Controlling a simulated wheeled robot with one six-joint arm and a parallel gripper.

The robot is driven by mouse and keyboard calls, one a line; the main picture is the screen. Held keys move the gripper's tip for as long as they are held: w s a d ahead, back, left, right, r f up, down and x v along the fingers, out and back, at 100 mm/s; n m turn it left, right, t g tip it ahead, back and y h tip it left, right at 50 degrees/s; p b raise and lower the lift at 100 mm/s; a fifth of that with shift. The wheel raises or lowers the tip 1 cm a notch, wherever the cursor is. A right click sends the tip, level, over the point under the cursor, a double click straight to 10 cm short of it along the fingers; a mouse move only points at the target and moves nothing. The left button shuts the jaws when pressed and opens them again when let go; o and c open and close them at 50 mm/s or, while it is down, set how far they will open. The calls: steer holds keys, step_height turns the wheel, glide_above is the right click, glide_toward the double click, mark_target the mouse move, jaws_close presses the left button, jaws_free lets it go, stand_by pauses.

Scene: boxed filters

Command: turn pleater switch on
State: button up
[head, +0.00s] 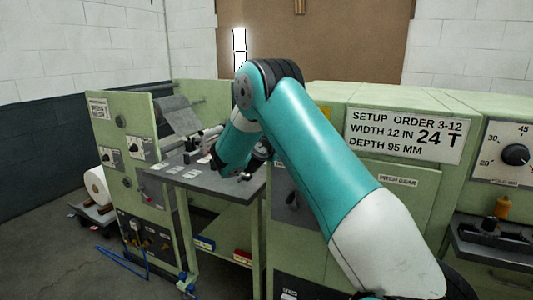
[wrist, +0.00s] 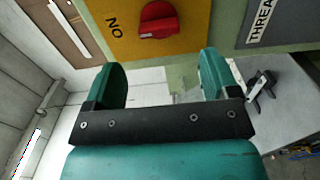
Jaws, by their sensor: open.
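My gripper (wrist: 160,64) is open and empty. Its two teal fingers point toward the plate, and the knob lies beyond them, between their lines and apart from them. In the head view my teal arm reaches over the machine's table and hides the gripper tips and the knob.
A grey panel reading "THREA..." (wrist: 261,22) is beside the yellow plate. In the head view a dark table (head: 200,182) with small parts lies between green cabinets. A setup sign (head: 405,135) and a dial (head: 514,154) are on the right.

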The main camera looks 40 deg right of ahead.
steer(key=b+v, duration=0.2)
steer(key=v, duration=0.8)
steer(key=shift+b, duration=0.3)
steer(key=s+a+f+m+g+y, duration=0.1)
steer(key=s+a+f+y, duration=0.25)
steer(key=a+y, duration=0.45)
steer(key=s+a+f+m+g+y, duration=0.1)
steer(key=s+a+f+y, duration=0.3)
steer(key=a, duration=0.6)
steer(key=s+a+r+n+g+y, duration=0.2)
steer(key=s+a+y, duration=0.2)
steer(key=s+a, duration=0.4)
steer(key=s+a+r+n+g+y, duration=0.2)
steer(key=s+a, duration=0.7)
steer(key=s, duration=0.5)
steer(key=g+y, duration=0.1)
steer(key=y, duration=0.1)
steer(key=shift+s+a+y, duration=0.2)
steer(key=shift+s+y, duration=0.1)
steer(key=shift+y, duration=0.1)
